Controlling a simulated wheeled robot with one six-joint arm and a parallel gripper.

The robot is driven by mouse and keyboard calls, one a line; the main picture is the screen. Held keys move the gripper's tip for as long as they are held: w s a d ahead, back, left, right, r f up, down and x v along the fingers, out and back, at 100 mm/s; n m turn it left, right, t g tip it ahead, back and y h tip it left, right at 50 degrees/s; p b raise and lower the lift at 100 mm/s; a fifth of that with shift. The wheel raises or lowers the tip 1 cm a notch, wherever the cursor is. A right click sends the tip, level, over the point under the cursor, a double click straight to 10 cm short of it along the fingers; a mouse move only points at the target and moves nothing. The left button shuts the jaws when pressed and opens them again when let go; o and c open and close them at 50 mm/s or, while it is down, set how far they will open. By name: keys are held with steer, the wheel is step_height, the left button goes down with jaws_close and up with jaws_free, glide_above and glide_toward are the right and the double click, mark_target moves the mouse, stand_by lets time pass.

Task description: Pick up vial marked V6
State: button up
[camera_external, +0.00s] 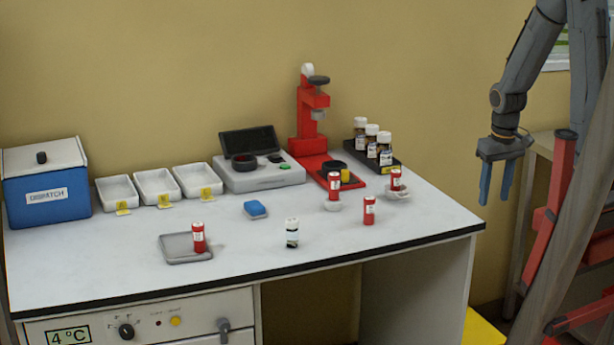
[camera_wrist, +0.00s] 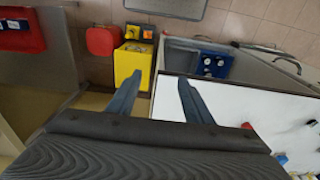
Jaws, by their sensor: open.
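Several small vials stand on the white table (camera_external: 110,255). A red vial (camera_external: 199,238) is on a grey tray at the front left. A white and dark vial (camera_external: 292,233) stands at the front middle. Red vials stand at the right: one on a small white dish (camera_external: 334,186), one on the bare table (camera_external: 369,210), and one on another dish (camera_external: 396,180). Labels are too small to read, so I cannot tell which is V6. My gripper (camera_external: 496,185) is open and empty, right of the table's right edge. Its fingers also show in the wrist view (camera_wrist: 155,88).
A blue dispatch box (camera_external: 45,190), white trays (camera_external: 155,186), a grey device (camera_external: 262,177) and a red press (camera_external: 306,125) line the back. Brown bottles (camera_external: 372,145) stand in a dark rack. A blue block (camera_external: 256,209) lies mid-table. A yellow bin (camera_wrist: 133,78) shows in the wrist view.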

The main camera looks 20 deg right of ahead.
step_height(320, 180, up, 7)
steer(key=w+a+n+y, duration=0.1)
steer(key=w+a+n, duration=0.2)
steer(key=w+a, duration=0.35)
steer(key=w+a+n+y, duration=0.1)
steer(key=w+a+n, duration=0.3)
steer(key=a, duration=0.6)
steer(key=n+y+b, duration=0.2)
steer(key=n, duration=0.7)
glide_above(296, 220)
steer(key=s+d, duration=0.1)
steer(key=d, duration=0.1)
steer(key=f, duration=0.1)
step_height(296, 220, down, 3)
steer(key=shift+f, duration=0.2)
steer(key=shift+p+x, duration=0.4)
steer(key=shift+x, duration=1.1)
steer(key=shift+m, duration=0.3)
steer(key=shift+w+p+x, duration=0.15)
steer(key=shift+p+x, duration=0.4)
steer(key=shift+x, duration=0.8)
steer(key=shift+w+p+x, duration=0.2)
steer(key=shift+p+x, duration=0.3)
steer(key=shift+x, duration=0.85)
